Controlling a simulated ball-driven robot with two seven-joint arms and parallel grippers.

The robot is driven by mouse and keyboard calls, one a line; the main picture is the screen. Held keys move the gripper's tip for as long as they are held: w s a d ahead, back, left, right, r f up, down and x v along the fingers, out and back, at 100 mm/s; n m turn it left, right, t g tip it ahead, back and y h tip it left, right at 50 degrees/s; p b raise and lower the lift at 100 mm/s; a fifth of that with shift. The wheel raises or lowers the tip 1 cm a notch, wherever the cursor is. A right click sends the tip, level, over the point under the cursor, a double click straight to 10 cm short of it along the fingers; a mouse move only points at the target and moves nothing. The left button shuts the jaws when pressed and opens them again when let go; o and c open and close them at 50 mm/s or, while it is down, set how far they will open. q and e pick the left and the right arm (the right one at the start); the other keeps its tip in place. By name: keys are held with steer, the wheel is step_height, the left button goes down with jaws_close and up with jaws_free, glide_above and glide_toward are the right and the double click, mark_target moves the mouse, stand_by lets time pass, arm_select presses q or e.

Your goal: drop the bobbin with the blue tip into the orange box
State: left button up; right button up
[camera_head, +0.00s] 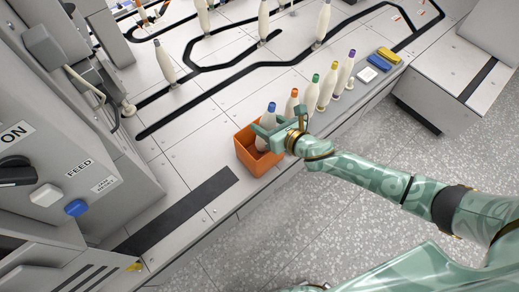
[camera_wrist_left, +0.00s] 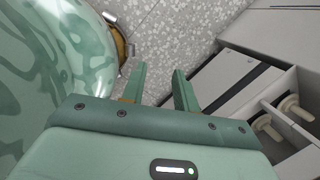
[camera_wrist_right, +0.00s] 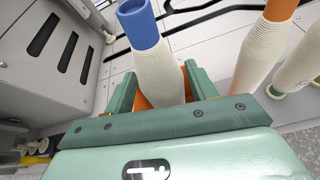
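The bobbin with the blue tip (camera_head: 271,107) is upright, its white body going down inside the orange box (camera_head: 252,161). My right gripper (camera_head: 268,128) is around the bobbin's body at the box's rim, one finger on each side. In the right wrist view the bobbin (camera_wrist_right: 158,65) fills the space between the fingertips, which appear closed on it. Orange box wall shows behind it. The bobbin's lower end is hidden. My left gripper (camera_wrist_left: 158,88) shows in the left wrist view, fingers apart and empty, over the floor.
An orange-tipped bobbin (camera_head: 292,103) stands just right of the box, then green-, yellow- and purple-tipped ones in a row. A blue block (camera_head: 378,63) and a yellow block (camera_head: 390,56) lie farther right. A grey control panel (camera_head: 70,165) stands at the left.

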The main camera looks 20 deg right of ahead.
steer(key=shift+o, duration=0.7)
steer(key=shift+s+r, duration=0.1)
steer(key=shift+s, duration=0.1)
steer(key=p+v, duration=0.4)
steer(key=v, duration=0.4)
steer(key=shift+w+r, duration=0.15)
steer(key=shift+r, duration=0.05)
arm_select(q)
steer(key=s+f+n+g+p, duration=0.1)
steer(key=s+f, duration=0.2)
steer(key=s, duration=0.6)
steer(key=s+f+n+g+h+p, duration=0.1)
steer(key=s+f, duration=0.1)
steer(key=s, duration=0.7)
steer(key=shift+s+f+n+h, duration=0.3)
steer(key=shift+f, duration=0.1)
arm_select(e)
steer(key=v, duration=0.8)
steer(key=shift+f, duration=0.2)
arm_select(q)
steer(key=shift+a, duration=0.1)
arm_select(e)
steer(key=shift+d, duration=0.1)
